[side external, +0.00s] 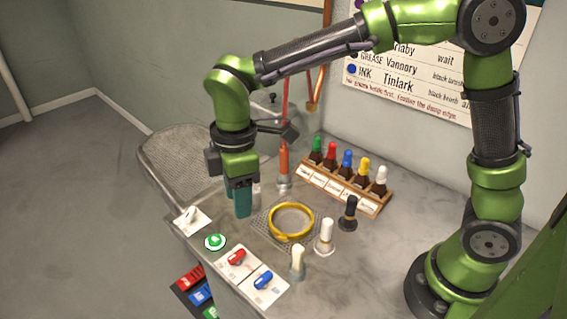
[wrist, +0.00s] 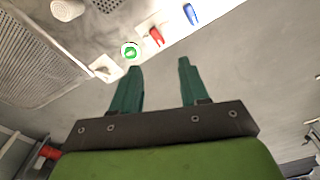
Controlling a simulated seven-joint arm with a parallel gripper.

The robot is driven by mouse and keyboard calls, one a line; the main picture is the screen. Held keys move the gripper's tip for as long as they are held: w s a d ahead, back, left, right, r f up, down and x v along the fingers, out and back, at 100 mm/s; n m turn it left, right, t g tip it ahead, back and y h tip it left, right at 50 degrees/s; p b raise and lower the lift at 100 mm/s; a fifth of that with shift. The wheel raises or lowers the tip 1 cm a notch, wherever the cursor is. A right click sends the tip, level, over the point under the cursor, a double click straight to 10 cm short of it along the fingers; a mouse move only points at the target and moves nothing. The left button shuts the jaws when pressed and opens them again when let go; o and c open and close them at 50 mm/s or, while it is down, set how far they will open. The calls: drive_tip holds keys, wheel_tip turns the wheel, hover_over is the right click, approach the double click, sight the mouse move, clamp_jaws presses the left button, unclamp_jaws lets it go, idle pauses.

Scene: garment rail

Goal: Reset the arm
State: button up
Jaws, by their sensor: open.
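My gripper (side external: 240,207) points down over the grey counter (side external: 330,275), left of a yellow ring (side external: 291,236) and behind a round green button (side external: 215,242). In the wrist view its two teal fingers (wrist: 160,67) are spread apart with nothing between them. The green button also shows in the wrist view (wrist: 130,51), just beyond the left fingertip. From the side I cannot tell whether the fingertips touch the counter.
A rack of colour-topped bottles (side external: 345,185) stands at the back. An orange-red upright tool (side external: 284,168), a black-topped brush (side external: 348,213) and white-topped brushes (side external: 324,237) stand nearby. Red (side external: 236,257) and blue (side external: 263,280) switches line the front edge. A mesh panel (side external: 185,165) lies left.

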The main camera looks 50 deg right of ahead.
drive_tip(key=s+d+r+m+t, duration=0.3)
drive_tip(key=s+d+m, duration=0.3)
drive_tip(key=d+m, duration=0.2)
drive_tip(key=s+d+r+m+t+y, duration=0.1)
drive_tip(key=s+d+r+m+t, duration=0.2)
drive_tip(key=s+d+m, duration=0.3)
drive_tip(key=d+m+t, duration=0.1)
drive_tip(key=d+m, duration=0.2)
drive_tip(key=d, duration=0.1)
drive_tip(key=shift+r+y, duration=0.3)
drive_tip(key=shift+r, duration=0.1)
drive_tip(key=shift+c, duration=0.3)
